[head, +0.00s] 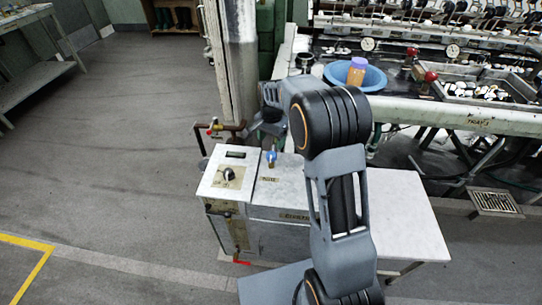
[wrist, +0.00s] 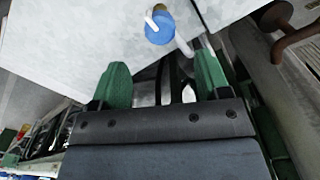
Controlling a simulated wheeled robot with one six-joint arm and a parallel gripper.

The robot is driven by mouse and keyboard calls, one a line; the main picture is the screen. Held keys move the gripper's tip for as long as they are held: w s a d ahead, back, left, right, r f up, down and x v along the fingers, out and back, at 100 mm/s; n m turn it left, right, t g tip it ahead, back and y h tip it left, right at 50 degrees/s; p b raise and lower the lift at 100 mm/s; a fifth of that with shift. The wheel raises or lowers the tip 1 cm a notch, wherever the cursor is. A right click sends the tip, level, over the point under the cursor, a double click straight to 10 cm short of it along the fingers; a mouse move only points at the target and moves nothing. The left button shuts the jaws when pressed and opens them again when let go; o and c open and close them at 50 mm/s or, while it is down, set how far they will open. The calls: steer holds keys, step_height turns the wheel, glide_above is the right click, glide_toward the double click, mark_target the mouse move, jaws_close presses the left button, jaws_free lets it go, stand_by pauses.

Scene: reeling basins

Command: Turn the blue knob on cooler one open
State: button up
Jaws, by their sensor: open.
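The blue knob (head: 271,156) stands on the top of a white box-shaped cooler (head: 285,182) in the head view, just left of my arm. In the wrist view the blue knob (wrist: 158,28) is at the top, with a pale pipe beside it. My gripper (wrist: 160,78) shows there with two green fingers apart and nothing between them. The knob lies beyond the fingertips and is not touched. In the head view my gripper is largely hidden behind my own arm.
A control panel (head: 228,173) with a black dial is left of the knob. A blue basin (head: 356,76) holding an orange-brown jar (head: 356,70) sits at the back right.

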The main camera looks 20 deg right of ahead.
mark_target(271, 154)
step_height(271, 154, down, 8)
steer(key=shift+r+b, duration=0.1)
steer(key=shift+b, duration=0.45)
steer(key=c, duration=0.9)
steer(key=shift+c, duration=0.2)
